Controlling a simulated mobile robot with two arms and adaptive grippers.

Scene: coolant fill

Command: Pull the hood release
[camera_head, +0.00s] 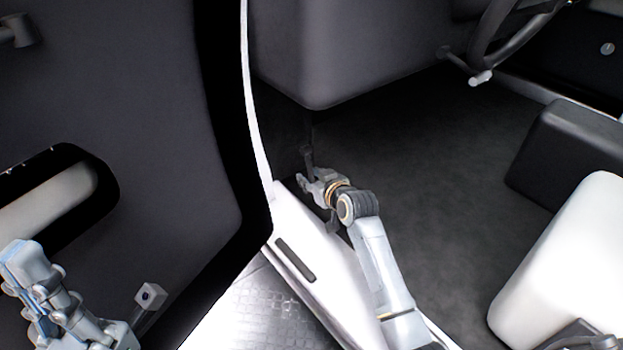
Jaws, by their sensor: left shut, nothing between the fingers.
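The hood release seems to be the small dark lever (308,157) low in the driver's footwell, beside the door sill. My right gripper (306,183) is at its lower end, with its fingers close to or around it. The fingers are small and partly merge with the dark lever, so I cannot tell whether they grip it. My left gripper (22,254) is at the lower left, in front of the open door's inner panel. It is shut and empty, well away from the lever.
The open door (130,130) with its recessed armrest (60,200) fills the left. The white sill (318,270) runs below my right arm. The dashboard (340,50) overhangs the footwell, with the steering wheel (500,35) at upper right. A pale seat (565,260) stands right; the floor (430,180) between is clear.

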